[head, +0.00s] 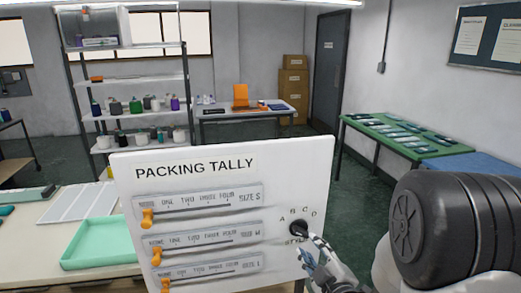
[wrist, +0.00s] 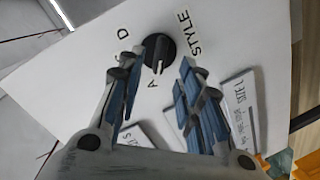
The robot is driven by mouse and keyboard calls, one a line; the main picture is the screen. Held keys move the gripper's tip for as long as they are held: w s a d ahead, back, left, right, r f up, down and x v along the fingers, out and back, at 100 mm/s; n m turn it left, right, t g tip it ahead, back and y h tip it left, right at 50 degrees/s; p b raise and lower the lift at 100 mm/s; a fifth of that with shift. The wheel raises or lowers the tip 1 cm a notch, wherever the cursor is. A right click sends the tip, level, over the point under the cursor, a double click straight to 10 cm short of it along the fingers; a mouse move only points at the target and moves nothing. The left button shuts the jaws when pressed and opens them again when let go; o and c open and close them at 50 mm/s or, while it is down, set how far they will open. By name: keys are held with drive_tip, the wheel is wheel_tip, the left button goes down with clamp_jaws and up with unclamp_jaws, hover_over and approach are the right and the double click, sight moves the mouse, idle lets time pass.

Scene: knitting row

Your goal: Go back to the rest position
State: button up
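A white board headed PACKING TALLY (head: 195,166) stands in front of me. It carries three slider rows marked SIZE S, M and L, each with an orange slider (head: 147,218) at its left end. A black style knob (head: 298,228) sits at the board's right, with letters around it. My gripper (head: 318,253) is just below and right of the knob. In the wrist view, my gripper (wrist: 155,85) has its blue-padded fingers spread apart, with the knob (wrist: 159,50) beyond the fingertips. Nothing is held between the fingers; whether a finger touches the knob I cannot tell.
A mint tray (head: 98,262) and a white ribbed tray (head: 78,203) lie on the bench to the left. A shelf rack (head: 133,80) stands behind the board. A green-topped table (head: 375,141) is at the back right. Open floor shows between them.

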drive_tip(key=s+r+m+g+h, duration=0.1)
drive_tip(key=s+r+m+g, duration=0.1)
drive_tip(key=s, duration=0.8)
drive_tip(key=s+a+r+m+g, duration=0.1)
drive_tip(key=s+r+m+g, duration=0.2)
drive_tip(key=s, duration=0.7)
drive_tip(key=s+r+m+g+h, duration=0.1)
drive_tip(key=s+r+m+g, duration=0.1)
drive_tip(key=s+m+g, duration=0.4)
drive_tip(key=s+m, duration=0.1)
drive_tip(key=s, duration=0.3)
drive_tip(key=shift+s+a+r+h, duration=0.25)
drive_tip(key=shift+s+r+h, duration=0.05)
drive_tip(key=shift+r, duration=0.05)
